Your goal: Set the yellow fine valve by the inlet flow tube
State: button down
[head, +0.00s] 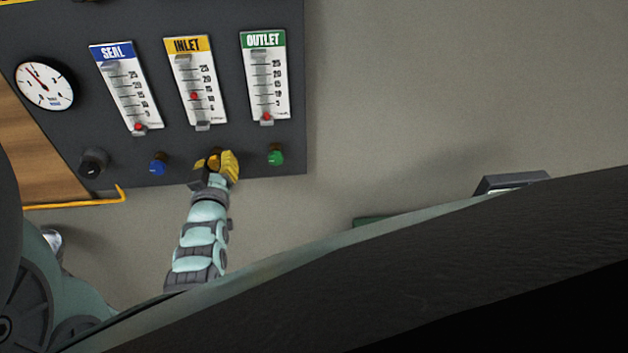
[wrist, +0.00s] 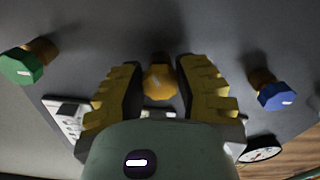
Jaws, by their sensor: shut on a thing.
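The yellow fine valve (wrist: 160,82) is a small round yellow knob on the dark panel, between my gripper's two fingers in the wrist view. My gripper (wrist: 160,92), with yellow ribbed finger pads, is shut on it. In the head view my gripper (head: 215,163) covers part of the knob. The inlet flow tube (head: 196,82), with a yellow INLET label, stands just above. Its red float (head: 194,96) is mid-scale, seemingly near the 10 mark; the small figures are hard to read.
The blue knob (head: 158,164) and green knob (head: 275,155) flank the yellow one closely. The SEAL tube (head: 126,90) and OUTLET tube (head: 265,80) have floats near the bottom. A dial gauge (head: 45,83) and black knob (head: 94,163) are at left. Bare wall (head: 450,80) fills the right.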

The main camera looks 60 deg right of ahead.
jog(key=n+b, duration=0.1)
jog(key=b, duration=0.2)
jog(key=shift+f+n, duration=0.3)
jog(key=shift+f, duration=0.05)
jog(key=shift+r+b, duration=0.1)
jog(key=shift+b, duration=0.45)
jog(key=shift+r+n, duration=0.1)
jog(key=shift+n, duration=0.2)
jog(key=c, duration=0.6)
grip_release()
jog(key=shift+r, duration=0.15)
jog(key=v, duration=1.2)
